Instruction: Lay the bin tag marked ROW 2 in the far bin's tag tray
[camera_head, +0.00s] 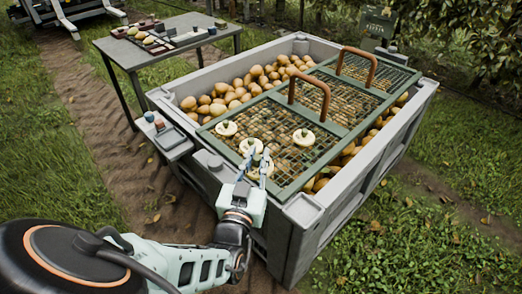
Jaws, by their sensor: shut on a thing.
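My gripper (257,162) is over the near-left part of the green mesh lid on the big grey bin. Its fingers are shut on a pale round piece (258,170), which the fingers partly hide; I cannot tell whether it touches the mesh. Other pale round pieces with dark green tops lie on the mesh, such as the left one (225,128) and the right one (304,137). No marking ROW 2 is readable anywhere. A small grey tray (172,140) is at the bin's left side. I cannot tell which tray is the far bin's tag tray.
The grey bin (320,235) holds many yellow-brown pears under the green mesh lid (345,108) with two brown handles. A dark table (120,50) with small coloured items stands at the back left. A green box (378,22) stands behind the bin. Grass and a dirt track surround it.

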